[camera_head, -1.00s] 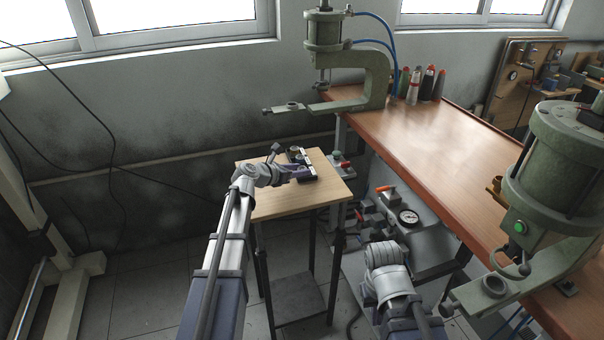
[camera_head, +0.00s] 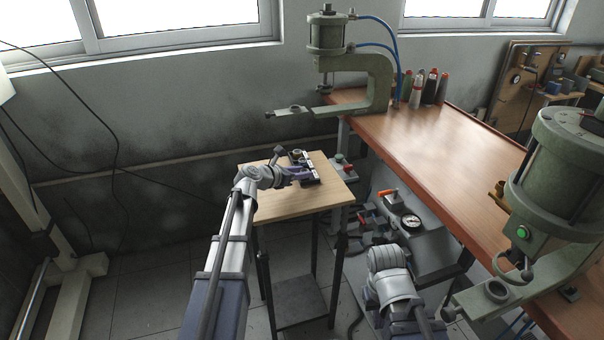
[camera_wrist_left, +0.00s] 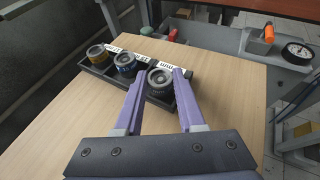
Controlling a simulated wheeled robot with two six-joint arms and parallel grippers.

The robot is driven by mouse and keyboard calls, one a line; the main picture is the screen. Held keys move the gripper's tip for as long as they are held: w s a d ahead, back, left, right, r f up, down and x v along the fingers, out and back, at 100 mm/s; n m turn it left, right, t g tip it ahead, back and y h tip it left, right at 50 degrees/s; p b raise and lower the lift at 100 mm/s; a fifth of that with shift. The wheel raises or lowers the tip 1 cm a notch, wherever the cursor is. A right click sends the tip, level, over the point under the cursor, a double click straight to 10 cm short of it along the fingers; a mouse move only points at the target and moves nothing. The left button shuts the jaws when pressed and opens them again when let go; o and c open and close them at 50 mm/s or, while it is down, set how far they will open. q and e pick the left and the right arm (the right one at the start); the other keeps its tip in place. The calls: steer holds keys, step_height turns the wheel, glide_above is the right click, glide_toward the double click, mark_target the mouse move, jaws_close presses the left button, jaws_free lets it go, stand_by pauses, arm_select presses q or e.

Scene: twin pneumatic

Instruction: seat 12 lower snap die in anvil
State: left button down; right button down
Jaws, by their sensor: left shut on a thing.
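My left gripper (camera_wrist_left: 160,88) is shut on the rightmost die (camera_wrist_left: 160,80), a grey metal cup with a round hollow top. It still sits at the right end of a black tray (camera_wrist_left: 98,68). The tray's white labels are too small to read surely. In the head view my left gripper (camera_head: 306,174) is at the tray. The far press's lower arm (camera_head: 325,108) and the near press's lower arm (camera_head: 520,291) each carry a round seat. My right arm's fingers are hidden.
The tray stands on a small wooden table (camera_head: 325,195) with bare wood around it. A brown bench (camera_head: 440,140) bears both presses and several bottles (camera_head: 428,88). A grey unit with a gauge (camera_head: 411,221) stands below the bench.

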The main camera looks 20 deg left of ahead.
step_height(320, 180, up, 10)
steer(key=p, duration=0.9)
steer(key=shift+p, duration=0.3)
